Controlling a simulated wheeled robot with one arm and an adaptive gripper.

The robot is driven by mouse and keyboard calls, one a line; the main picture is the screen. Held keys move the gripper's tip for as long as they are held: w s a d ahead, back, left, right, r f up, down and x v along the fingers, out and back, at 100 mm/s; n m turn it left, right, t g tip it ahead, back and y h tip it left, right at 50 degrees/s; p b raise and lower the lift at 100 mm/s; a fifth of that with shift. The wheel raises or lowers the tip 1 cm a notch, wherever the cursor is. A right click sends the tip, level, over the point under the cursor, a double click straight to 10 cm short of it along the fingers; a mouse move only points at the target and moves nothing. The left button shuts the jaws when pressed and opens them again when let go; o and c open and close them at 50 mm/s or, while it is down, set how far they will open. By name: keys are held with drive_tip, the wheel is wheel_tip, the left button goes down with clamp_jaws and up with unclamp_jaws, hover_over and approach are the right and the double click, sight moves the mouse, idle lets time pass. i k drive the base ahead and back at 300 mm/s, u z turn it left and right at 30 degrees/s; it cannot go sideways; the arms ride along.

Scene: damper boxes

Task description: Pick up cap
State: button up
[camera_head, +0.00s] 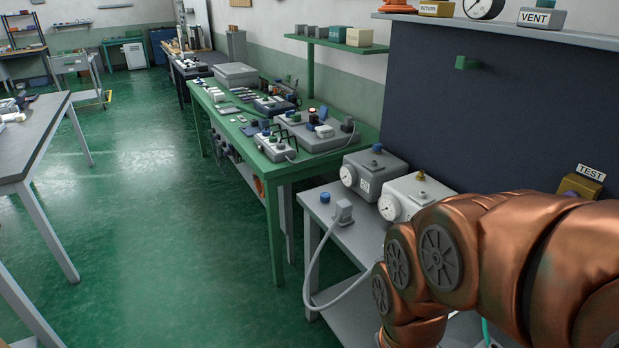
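A small blue cap-like piece (325,197) sits on the near grey table, at its left back corner. A blue knob (377,148) tops the grey damper box, and a brass-coloured knob (420,176) tops the white damper box; I cannot tell which piece the task calls the cap. My copper-coloured arm fills the lower right and hides the right part of the near table. My gripper is out of view below the bottom edge, so whether it holds anything does not show.
The grey box (368,172) and white box (408,195) with dials stand on the grey table (345,240). A grey plug (343,211) with a hanging cable is beside them. A crowded green table (275,168) stands behind. The green floor (170,240) at left is clear.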

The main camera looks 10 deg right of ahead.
sight(325, 196)
drive_tip(key=u, duration=0.35)
drive_tip(key=i, duration=1.2)
drive_tip(key=u, duration=0.45)
